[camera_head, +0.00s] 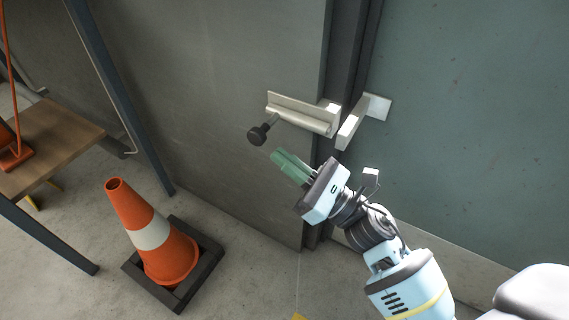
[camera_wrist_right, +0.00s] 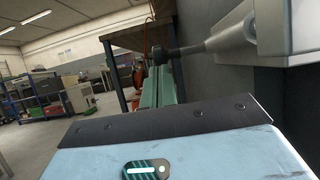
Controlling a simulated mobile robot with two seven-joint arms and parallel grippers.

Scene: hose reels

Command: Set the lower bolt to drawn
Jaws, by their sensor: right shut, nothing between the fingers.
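The bolt (camera_head: 303,118) is a pale metal bar in a housing on the grey door panel, with a black knob (camera_head: 258,134) at its left end. A pale keeper (camera_head: 348,130) stands to its right, by the teal panel. My right gripper (camera_head: 278,156) is shut and empty, its green fingers just below and right of the knob, apparently apart from it. In the right wrist view the knob (camera_wrist_right: 160,55) and the bolt's rod (camera_wrist_right: 205,46) show beyond and beside the fingers (camera_wrist_right: 158,86). Only one bolt shows. My left gripper is not in view.
An orange and white traffic cone (camera_head: 150,232) on a dark base stands on the floor at the lower left. A wooden table (camera_head: 50,145) with an orange object is at the far left. Floor between cone and door is clear.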

